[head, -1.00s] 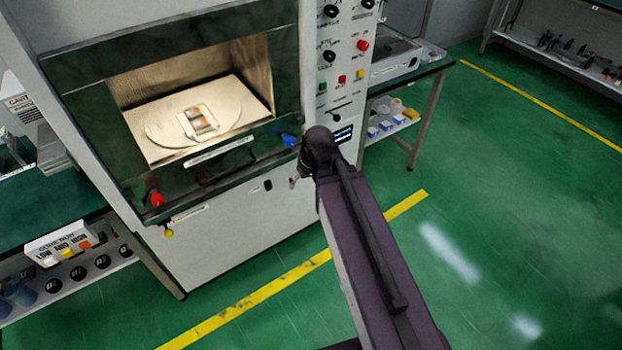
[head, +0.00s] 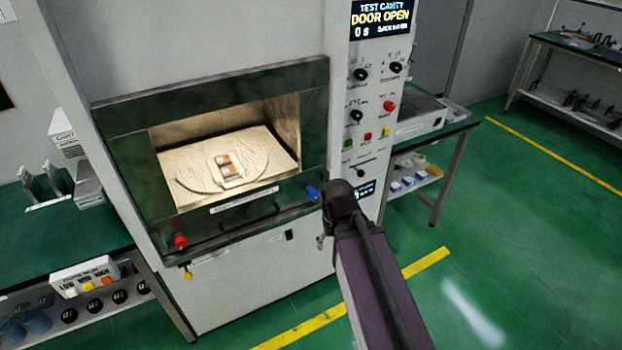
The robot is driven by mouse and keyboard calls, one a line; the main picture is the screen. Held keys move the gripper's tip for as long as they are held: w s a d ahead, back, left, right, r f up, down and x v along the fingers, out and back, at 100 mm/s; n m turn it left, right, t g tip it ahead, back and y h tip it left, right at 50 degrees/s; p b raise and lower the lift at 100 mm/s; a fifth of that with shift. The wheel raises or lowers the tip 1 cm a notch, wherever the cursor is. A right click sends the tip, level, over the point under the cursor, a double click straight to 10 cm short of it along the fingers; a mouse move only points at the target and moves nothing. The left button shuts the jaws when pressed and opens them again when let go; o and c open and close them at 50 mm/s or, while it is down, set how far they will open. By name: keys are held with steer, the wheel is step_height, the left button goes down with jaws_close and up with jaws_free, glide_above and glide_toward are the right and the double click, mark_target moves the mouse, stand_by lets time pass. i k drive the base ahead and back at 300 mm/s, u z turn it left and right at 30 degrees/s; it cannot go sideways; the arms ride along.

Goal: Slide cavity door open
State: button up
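The cavity (head: 225,165) of the microwave machine is open to view and lit inside. A round plate (head: 195,186) lies on its floor, with a small white holder (head: 228,170) with orange marks on it. A dark green frame (head: 120,165) surrounds the opening, with a red knob (head: 180,241) at lower left and a blue knob (head: 312,193) at lower right. The display (head: 381,18) reads "TEST CAVITY DOOR OPEN". My arm reaches up to the machine's lower right front.
The control panel (head: 372,110) with knobs and buttons stands right of the cavity. A green side table (head: 70,235) with a LOW/MID/HIGH block (head: 86,275) is at left. A bench (head: 455,128) stands at right. The green floor (head: 530,240) at right is clear.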

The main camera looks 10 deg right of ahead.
mark_target(123, 122)
steer(key=u, duration=0.85)
steer(key=k, duration=0.7)
steer(key=z, duration=0.75)
